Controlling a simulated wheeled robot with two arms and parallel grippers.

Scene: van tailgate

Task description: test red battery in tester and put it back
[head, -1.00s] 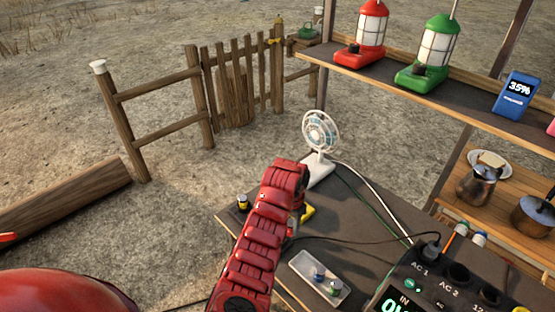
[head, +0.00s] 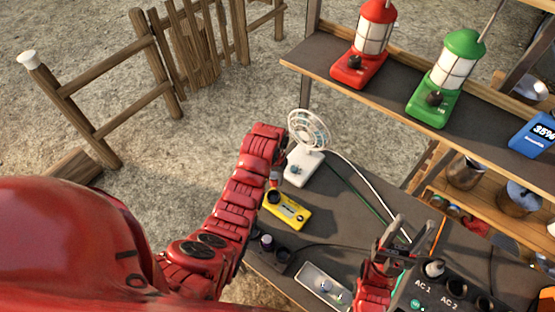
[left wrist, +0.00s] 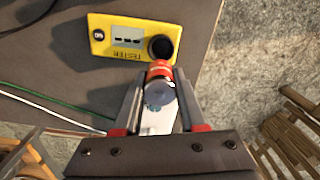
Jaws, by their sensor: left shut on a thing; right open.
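The yellow tester (head: 287,210) lies on the dark table, with a round dark socket and a display showing dashes. It also shows in the left wrist view (left wrist: 124,38), its socket just ahead of my fingertips. My left gripper (left wrist: 159,82) is shut on the red battery (left wrist: 159,68), which has a red band and a grey end. The battery is close to the socket; whether it touches is unclear. In the head view my left gripper (head: 276,180) is partly hidden by its arm. My right gripper (head: 388,235) is open and empty above the table's right part.
A dark holder (head: 283,256) with a dark battery (head: 266,242) sits at the table's near left edge. A white tray (head: 308,277) holds small batteries. A white fan (head: 307,140) stands behind the tester. A power station (head: 440,292) is at right. Lanterns stand on the shelf above.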

